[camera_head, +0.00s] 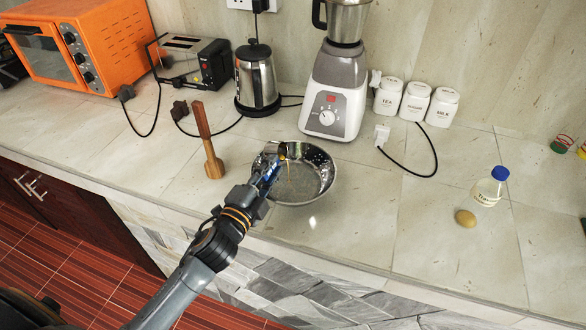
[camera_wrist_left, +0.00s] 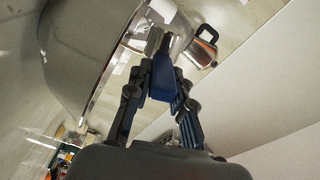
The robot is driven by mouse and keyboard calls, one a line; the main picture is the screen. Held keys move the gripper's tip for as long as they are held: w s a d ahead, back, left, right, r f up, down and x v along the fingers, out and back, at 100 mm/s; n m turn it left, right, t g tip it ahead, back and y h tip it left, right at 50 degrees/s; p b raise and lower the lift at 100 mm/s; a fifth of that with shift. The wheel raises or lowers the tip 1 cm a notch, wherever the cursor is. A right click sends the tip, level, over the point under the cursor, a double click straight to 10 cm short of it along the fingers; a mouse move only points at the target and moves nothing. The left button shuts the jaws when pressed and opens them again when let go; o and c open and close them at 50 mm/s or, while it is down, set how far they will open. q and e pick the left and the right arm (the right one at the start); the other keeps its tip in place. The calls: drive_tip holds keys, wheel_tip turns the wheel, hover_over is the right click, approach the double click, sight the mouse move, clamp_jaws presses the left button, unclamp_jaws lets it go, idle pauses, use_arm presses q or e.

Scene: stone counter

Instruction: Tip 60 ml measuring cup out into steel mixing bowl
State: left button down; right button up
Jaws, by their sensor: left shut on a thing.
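The steel mixing bowl (camera_head: 322,186) sits on the counter near its front edge. Its shiny wall fills the left of the left wrist view (camera_wrist_left: 85,50). My left gripper (camera_head: 279,166) reaches over the bowl's left side. In the left wrist view the fingers (camera_wrist_left: 162,88) are shut on a blue piece (camera_wrist_left: 163,82), which looks like the measuring cup's handle. A small grey part beyond it may be the cup; its tilt and contents are unclear. A small orange-yellow patch shows by the fingertips in the head view. My right gripper is not in view.
A wooden masher-like tool (camera_head: 208,145) stands left of the bowl. A kettle (camera_head: 257,78) and a blender (camera_head: 335,90) stand behind it.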

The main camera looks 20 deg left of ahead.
use_arm(q)
drive_tip(key=shift+s+d+m, duration=0.1)
drive_tip(key=shift+d+m, duration=0.55)
drive_tip(key=shift+m, duration=0.15)
idle(0.4)
drive_tip(key=shift+d+m, duration=0.2)
drive_tip(key=shift+m, duration=0.8)
idle(0.5)
